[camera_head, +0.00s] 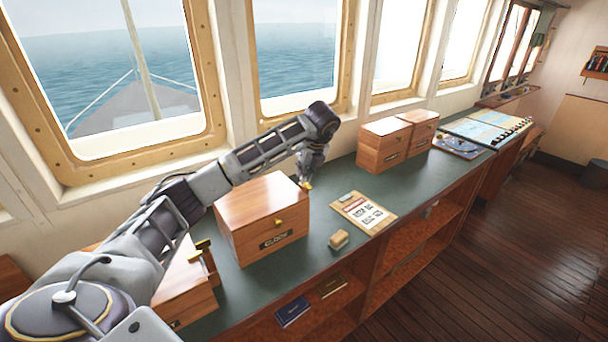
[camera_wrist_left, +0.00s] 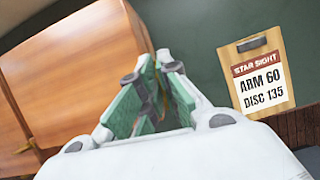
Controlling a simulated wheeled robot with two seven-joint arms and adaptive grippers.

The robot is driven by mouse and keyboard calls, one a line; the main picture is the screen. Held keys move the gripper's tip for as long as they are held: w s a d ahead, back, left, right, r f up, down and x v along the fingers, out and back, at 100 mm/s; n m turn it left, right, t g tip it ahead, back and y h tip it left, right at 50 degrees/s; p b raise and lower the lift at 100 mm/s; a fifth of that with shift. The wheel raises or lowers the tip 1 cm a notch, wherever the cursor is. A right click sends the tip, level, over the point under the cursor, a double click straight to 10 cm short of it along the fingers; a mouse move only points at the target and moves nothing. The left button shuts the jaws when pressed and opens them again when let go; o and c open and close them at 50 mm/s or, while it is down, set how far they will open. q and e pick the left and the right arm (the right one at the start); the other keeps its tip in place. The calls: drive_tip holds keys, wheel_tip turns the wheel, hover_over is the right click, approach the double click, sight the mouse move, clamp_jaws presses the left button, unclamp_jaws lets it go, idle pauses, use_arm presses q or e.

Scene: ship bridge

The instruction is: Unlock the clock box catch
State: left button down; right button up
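The clock box (camera_head: 262,215) is a wooden box with a dark CLOCK label on its front, standing shut on the green counter. Its small brass catch (camera_head: 278,222) sits on the front above the label. My left gripper (camera_head: 305,182) points down just right of the box, apart from the catch. A small yellow bit shows at its fingertips. In the left wrist view its green-padded fingers (camera_wrist_left: 158,75) lie close together beside a wooden box (camera_wrist_left: 80,70). I cannot tell whether they grip something. My right gripper is not in view.
A clipboard (camera_head: 363,213) lies right of the clock box, with a small tan block (camera_head: 338,240) near it. Another wooden box (camera_head: 185,285) stands at the left, under my left arm. Two more boxes (camera_head: 385,145) stand farther right, before charts (camera_head: 490,128).

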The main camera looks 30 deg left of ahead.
use_arm(q)
drive_tip(key=shift+r+n, duration=0.1)
drive_tip(key=shift+n, duration=0.4)
drive_tip(key=c, duration=1.7)
unclamp_jaws()
drive_tip(key=shift+o, duration=0.2)
drive_tip(key=shift+r, duration=0.1)
drive_tip(key=v, duration=1.1)
drive_tip(key=shift+d+r, duration=0.25)
drive_tip(key=shift+w, duration=0.15)
